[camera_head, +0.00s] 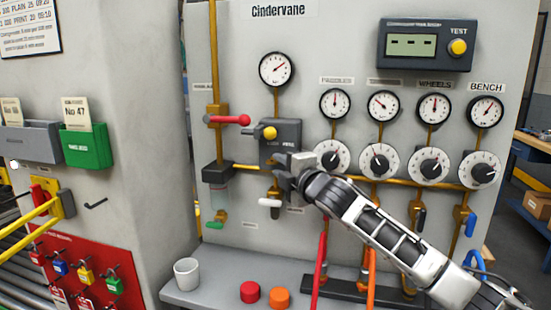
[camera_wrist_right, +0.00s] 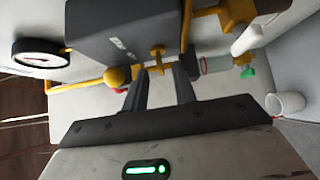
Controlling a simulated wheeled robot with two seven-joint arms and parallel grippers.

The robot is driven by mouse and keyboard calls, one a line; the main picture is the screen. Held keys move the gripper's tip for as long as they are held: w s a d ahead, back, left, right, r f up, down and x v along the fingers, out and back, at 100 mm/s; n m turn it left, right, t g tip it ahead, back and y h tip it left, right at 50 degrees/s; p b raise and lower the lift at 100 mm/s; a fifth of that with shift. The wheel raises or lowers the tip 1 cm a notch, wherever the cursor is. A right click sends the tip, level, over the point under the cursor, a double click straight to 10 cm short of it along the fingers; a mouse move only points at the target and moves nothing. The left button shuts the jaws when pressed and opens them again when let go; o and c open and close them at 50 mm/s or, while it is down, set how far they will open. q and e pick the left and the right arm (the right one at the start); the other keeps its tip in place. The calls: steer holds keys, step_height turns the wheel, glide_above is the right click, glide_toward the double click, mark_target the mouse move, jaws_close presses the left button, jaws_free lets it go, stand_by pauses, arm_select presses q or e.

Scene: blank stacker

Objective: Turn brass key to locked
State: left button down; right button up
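A dark grey box (camera_head: 285,128) with a round yellow knob (camera_head: 270,132) is mounted on the grey panel. In the right wrist view the brass key (camera_wrist_right: 157,56) stands out from the face of the dark box (camera_wrist_right: 120,32), beside the yellow knob (camera_wrist_right: 117,76). My right gripper (camera_head: 283,168) is at the lower part of the box and hides the key in the head view. In the wrist view my right gripper (camera_wrist_right: 161,72) is open, with the key ahead between its two fingertips; I see no clear contact. My left gripper is not in view.
Brass pipes, a red-handled valve (camera_head: 230,119) and a white-handled valve (camera_head: 269,203) surround the box. Several gauges and dials are to the right.

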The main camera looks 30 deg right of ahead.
mark_target(273, 161)
steer(key=shift+w+d+r, duration=0.1)
steer(key=shift+w, duration=1.35)
steer(key=shift+c, duration=0.4)
jaws_close()
